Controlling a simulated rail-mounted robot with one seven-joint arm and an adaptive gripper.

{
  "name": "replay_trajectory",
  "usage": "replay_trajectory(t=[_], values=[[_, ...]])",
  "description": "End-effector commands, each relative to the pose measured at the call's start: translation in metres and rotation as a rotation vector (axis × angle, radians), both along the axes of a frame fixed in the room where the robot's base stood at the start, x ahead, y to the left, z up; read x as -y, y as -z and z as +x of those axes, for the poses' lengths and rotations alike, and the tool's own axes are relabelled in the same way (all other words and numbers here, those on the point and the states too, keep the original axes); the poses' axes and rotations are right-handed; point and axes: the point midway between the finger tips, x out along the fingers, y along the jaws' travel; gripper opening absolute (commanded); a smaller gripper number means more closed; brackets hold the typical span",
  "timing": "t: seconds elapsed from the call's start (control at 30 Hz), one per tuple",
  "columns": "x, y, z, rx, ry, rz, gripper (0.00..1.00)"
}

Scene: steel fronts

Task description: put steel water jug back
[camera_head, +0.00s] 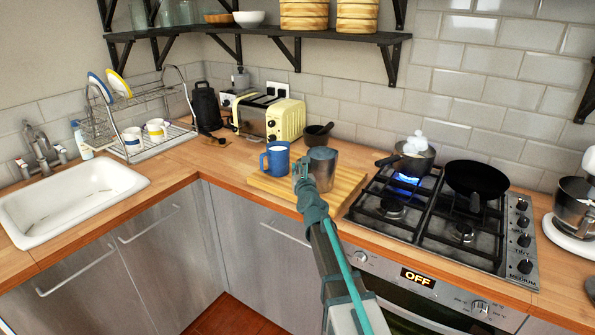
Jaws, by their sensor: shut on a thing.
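The steel water jug (324,169) is a grey metal vessel above or on the wooden board (268,188), beside the hob. My gripper (303,172) is shut on the jug at its left side. My arm reaches up from the bottom of the view and hides part of the board. I cannot tell whether the jug's base touches the board. A blue mug (276,158) with pale contents stands just left of my gripper, close to it.
A gas hob (440,215) lies to the right, with a lit burner under a steaming pan (412,160) and a black frying pan (476,180). A toaster (270,117) and a small dark pan (317,135) stand behind.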

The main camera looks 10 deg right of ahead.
Motion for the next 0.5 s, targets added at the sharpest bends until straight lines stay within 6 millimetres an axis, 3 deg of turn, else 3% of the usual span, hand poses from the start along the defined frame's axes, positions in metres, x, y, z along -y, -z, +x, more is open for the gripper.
replay_trajectory(t=[0.07, 0.1, 0.23, 0.5], values=[[0.0003, 0.0021, 0.0, 0.003, 0.002, -0.003, 0.0], [0.0, 0.0025, 0.0, 0.0, 0.0, 0.0, 0.11], [0.0, 0.0022, 0.0, 0.0, 0.0, 0.0, 0.31], [0.0, 0.0021, 0.0, 0.0, 0.0, 0.0, 0.31]])
